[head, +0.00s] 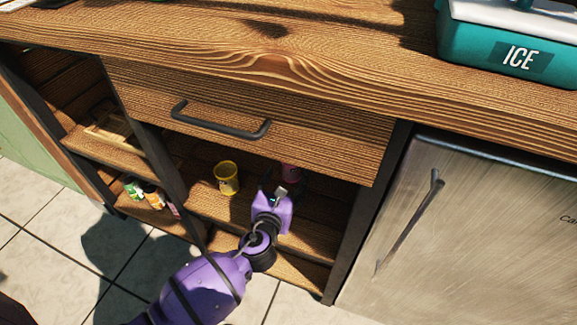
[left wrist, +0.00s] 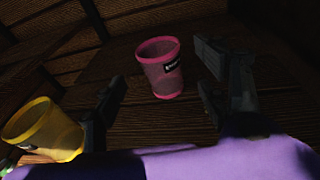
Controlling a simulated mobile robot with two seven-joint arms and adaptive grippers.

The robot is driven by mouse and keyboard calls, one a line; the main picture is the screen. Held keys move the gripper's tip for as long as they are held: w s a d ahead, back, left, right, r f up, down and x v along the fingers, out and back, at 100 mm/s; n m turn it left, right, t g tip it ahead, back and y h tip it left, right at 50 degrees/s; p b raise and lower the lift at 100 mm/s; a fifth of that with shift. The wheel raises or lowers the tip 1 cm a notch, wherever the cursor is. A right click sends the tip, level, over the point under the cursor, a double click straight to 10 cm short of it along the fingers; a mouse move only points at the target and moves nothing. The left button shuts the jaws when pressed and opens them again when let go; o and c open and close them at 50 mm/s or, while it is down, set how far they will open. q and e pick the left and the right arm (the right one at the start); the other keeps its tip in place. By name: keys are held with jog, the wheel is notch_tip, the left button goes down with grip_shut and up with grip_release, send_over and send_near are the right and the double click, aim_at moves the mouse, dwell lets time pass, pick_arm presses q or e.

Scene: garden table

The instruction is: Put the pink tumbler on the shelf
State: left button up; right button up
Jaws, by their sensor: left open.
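The pink tumbler (left wrist: 161,70) stands upright on the wooden shelf board in the left wrist view, between and beyond the fingers of my left gripper (left wrist: 165,100). The fingers are open and I see no contact with it. In the head view the tumbler (head: 290,172) is mostly hidden behind my left gripper (head: 284,187), which reaches into the shelf (head: 215,207) below the drawer. My right gripper is in neither view.
A yellow tumbler (head: 227,178) stands on the same shelf, left of my gripper; it also shows in the left wrist view (left wrist: 42,130). A closed drawer (head: 250,105) is above. Small bottles (head: 150,193) stand at lower left. A metal fridge (head: 470,230) is at right.

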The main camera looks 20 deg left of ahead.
pick_arm(q)
jog(key=p+v, duration=0.1)
jog(key=v, duration=0.5)
dwell(0.4)
